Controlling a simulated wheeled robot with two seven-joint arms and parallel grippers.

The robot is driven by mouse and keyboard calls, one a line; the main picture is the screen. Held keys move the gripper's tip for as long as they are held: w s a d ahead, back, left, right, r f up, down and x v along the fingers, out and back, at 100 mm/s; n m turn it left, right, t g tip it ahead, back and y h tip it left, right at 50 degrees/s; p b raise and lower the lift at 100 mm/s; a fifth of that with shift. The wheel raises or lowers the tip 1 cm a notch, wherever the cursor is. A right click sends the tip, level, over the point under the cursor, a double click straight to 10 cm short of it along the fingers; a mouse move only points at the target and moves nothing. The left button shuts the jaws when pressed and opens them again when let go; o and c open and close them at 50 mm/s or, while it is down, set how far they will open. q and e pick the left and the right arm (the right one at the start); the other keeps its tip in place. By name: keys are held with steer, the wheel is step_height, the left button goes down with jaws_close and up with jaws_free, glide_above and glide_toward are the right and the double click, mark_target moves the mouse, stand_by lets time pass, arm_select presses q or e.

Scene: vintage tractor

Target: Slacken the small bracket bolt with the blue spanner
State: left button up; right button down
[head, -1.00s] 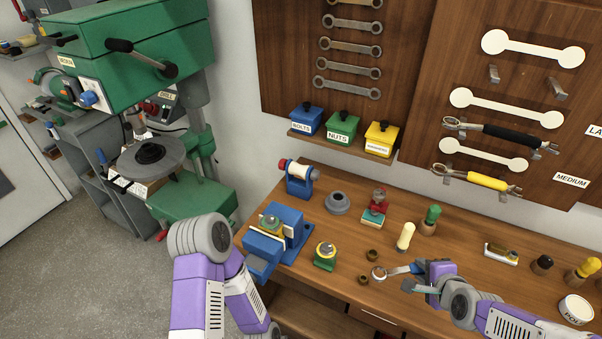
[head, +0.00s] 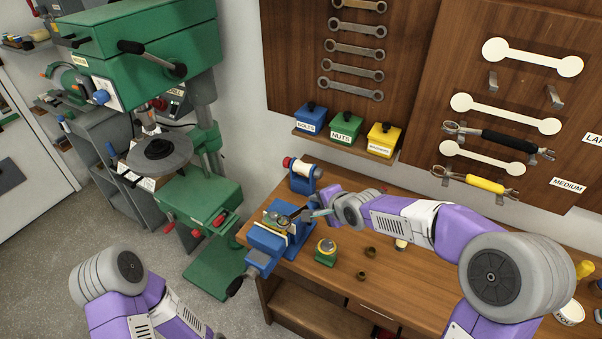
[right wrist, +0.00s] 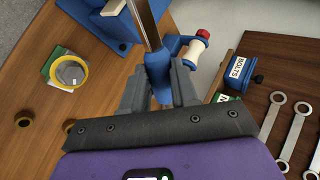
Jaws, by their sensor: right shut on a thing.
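My right gripper (head: 327,209) is shut on the blue spanner. In the right wrist view the spanner's blue handle (right wrist: 157,72) sits between the two grey fingers, and its metal shank (right wrist: 145,22) runs out of the top of the picture. In the head view the spanner's dark head (head: 287,219) is over the blue vise (head: 264,260), by the bracket (head: 272,230) held there. The small bolt is too small to make out, and I cannot tell whether the spanner touches it. My left gripper is not in view; only my left arm shows at lower left.
A green block with a yellow ring (head: 326,254) stands right of the vise, with two small brown rings (head: 366,262) beyond it. A blue stand with a white roll (head: 303,176) is behind. A green drill press (head: 180,175) stands left of the workbench (head: 340,285).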

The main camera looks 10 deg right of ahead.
arm_select(q)
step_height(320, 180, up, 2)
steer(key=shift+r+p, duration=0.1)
steer(key=shift+p, duration=0.6)
arm_select(e)
steer(key=w+a+r, duration=0.2)
steer(key=w+r, duration=0.2)
steer(key=w, duration=0.1)
steer(key=shift+w+a, duration=0.15)
steer(key=shift+a, duration=0.15)
arm_select(q)
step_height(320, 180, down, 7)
steer(key=b, duration=0.6)
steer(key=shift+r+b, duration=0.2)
steer(key=shift+b, duration=0.1)
arm_select(e)
step_height(320, 180, down, 5)
steer(key=shift+f, duration=0.1)
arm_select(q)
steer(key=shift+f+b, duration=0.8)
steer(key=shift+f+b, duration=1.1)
arm_select(e)
steer(key=shift+f, duration=1.1)
